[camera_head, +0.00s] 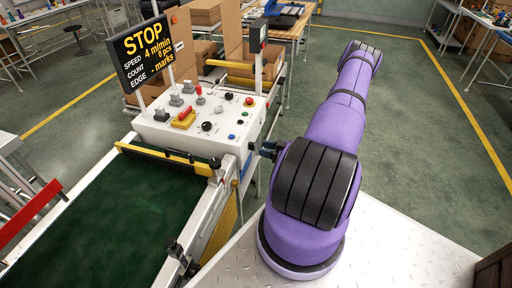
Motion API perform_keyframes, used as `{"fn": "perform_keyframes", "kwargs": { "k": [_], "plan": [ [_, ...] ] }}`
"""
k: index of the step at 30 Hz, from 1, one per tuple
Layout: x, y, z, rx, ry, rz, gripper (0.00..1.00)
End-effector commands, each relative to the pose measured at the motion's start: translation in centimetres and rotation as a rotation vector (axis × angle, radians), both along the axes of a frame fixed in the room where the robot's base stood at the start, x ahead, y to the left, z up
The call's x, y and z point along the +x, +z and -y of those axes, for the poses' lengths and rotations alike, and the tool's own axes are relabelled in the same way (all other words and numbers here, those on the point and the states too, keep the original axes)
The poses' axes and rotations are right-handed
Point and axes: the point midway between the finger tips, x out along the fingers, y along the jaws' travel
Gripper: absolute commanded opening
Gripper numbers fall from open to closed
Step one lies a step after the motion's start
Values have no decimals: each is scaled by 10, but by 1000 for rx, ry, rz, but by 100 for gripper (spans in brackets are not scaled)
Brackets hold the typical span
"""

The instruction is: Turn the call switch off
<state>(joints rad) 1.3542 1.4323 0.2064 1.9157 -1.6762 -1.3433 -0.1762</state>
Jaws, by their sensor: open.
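The white control panel (168,138) stands at the end of the green conveyor belt. It carries several small controls, and I cannot tell which one is the call switch. I see grey switches (176,100), a red-handled switch on a yellow base (184,119), a red-topped control (199,91), a black knob (207,126), a blue button (232,136) and a red button on yellow (250,101). Their labels are too small to read. My purple arm rises on the right of the panel and leans away toward the back.
A sign (143,52) reading STOP hangs over the panel's back left. The green belt (110,220) has a yellow bar (165,154) across its far end. A dark box on a post (258,37) stands behind the panel. Cardboard boxes (205,14) lie behind. Floor at right is clear.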

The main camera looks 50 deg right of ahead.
Motion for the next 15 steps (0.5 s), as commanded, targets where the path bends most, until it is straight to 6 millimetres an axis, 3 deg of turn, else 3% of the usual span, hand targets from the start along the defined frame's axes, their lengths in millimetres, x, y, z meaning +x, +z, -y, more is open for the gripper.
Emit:
{"fn": "perform_keyframes", "kwargs": {
  "k": [6, 15],
  "plan": [
    [28, 0, -12, 1, 2, 0, 43],
    [40, 0, -17, 0, 0, 0, 43]
  ]
}}
